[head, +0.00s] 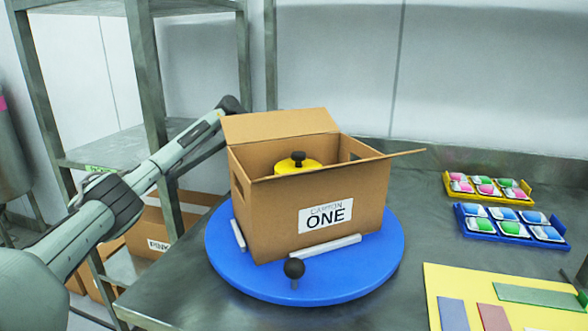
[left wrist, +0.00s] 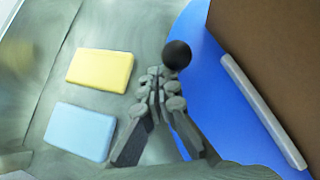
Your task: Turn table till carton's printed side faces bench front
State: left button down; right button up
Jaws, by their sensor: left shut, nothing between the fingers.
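The brown carton (head: 275,222) stands open on the blue turntable (head: 230,270). Its printed label "CARTON ONE" (head: 325,215) is on the side towards the camera, angled a little to the right. A black ball knob (head: 294,268) stands at the turntable's near rim. My left arm reaches in from the left, and its gripper is hidden behind the carton in the head view. In the left wrist view the left gripper (left wrist: 158,80) is shut and empty, its tips beside another black ball knob (left wrist: 177,55) at the turntable's rim. I cannot tell whether they touch.
A yellow-lidded container (head: 298,165) sits in the carton. Grey strips (head: 320,246) flank its base. Yellow (head: 465,184) and blue (head: 490,226) trays of packs lie right, near a yellow board (head: 440,280). Yellow (left wrist: 100,70) and light-blue (left wrist: 80,131) blocks lie beside the turntable. A metal rack (head: 150,80) stands left.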

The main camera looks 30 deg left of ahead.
pick_arm(q)
jog(key=shift+w+d+m+g+h, duration=0.25)
jog(key=shift+w+d+m, duration=0.1)
jog(key=shift+d, duration=0.15)
jog(key=shift+w+d+m+g+h, duration=0.15)
jog(key=shift+w+d+m+g, duration=0.15)
jog(key=shift+d, duration=0.3)
pick_arm(e)
jog(key=shift+s+d+f, duration=0.25)
jog(key=shift+s+f, duration=0.25)
jog(key=shift+f, duration=0.15)
jog(key=shift+s+f, duration=0.1)
jog(key=shift+s, duration=0.15)
